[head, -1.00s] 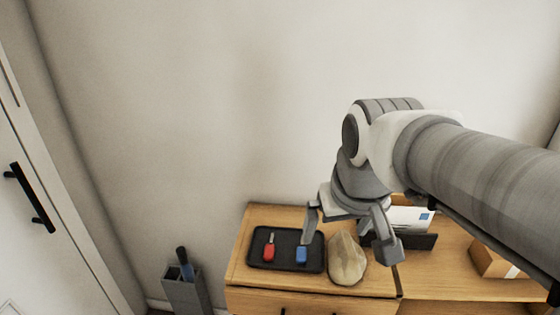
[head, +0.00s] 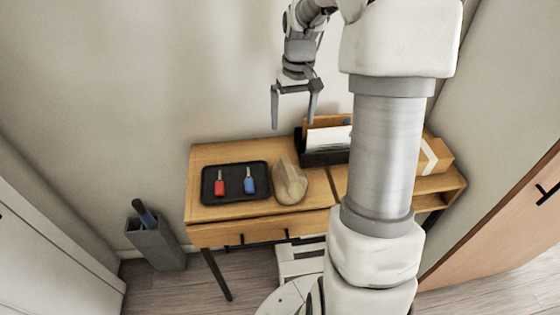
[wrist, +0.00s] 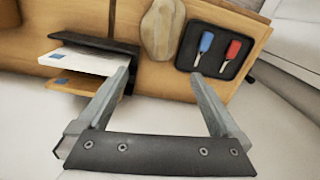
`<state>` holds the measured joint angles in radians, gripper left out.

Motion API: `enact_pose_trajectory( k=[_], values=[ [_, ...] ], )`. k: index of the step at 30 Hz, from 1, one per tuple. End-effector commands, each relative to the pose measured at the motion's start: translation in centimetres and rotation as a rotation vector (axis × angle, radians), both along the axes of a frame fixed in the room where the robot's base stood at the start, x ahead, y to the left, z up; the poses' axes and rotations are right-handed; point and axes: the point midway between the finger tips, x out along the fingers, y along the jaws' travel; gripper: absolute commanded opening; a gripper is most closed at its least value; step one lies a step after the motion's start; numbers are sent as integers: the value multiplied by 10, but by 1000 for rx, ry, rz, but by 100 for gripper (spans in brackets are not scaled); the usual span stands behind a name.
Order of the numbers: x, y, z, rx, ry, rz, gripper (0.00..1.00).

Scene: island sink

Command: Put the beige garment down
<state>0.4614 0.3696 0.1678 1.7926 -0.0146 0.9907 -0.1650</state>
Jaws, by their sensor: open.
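The beige garment (head: 289,181) lies as a small folded heap on the wooden console table (head: 202,157), just right of the black tray. It also shows in the wrist view (wrist: 161,30), beyond my fingertips. My gripper (head: 293,122) is open and empty, raised above the back of the table near the wall. In the wrist view my gripper (wrist: 166,72) has its two fingers wide apart with nothing between them. The garment is clear of both fingers.
A black tray (head: 236,195) holds a red key (head: 219,185) and a blue key (head: 250,184). A black letter holder (head: 318,158) with envelopes and a cardboard box (head: 436,156) stand to the right. A grey umbrella stand (head: 158,246) is on the floor at left.

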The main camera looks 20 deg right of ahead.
Motion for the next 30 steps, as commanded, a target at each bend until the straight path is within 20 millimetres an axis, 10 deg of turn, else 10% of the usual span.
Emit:
enact_pose_trajectory(
  k=[15, 30],
  values=[
    [0, 5, -101, 3, 6, 0, 100],
    [0, 8, -156, 3, 6, -1, 100]
  ],
)
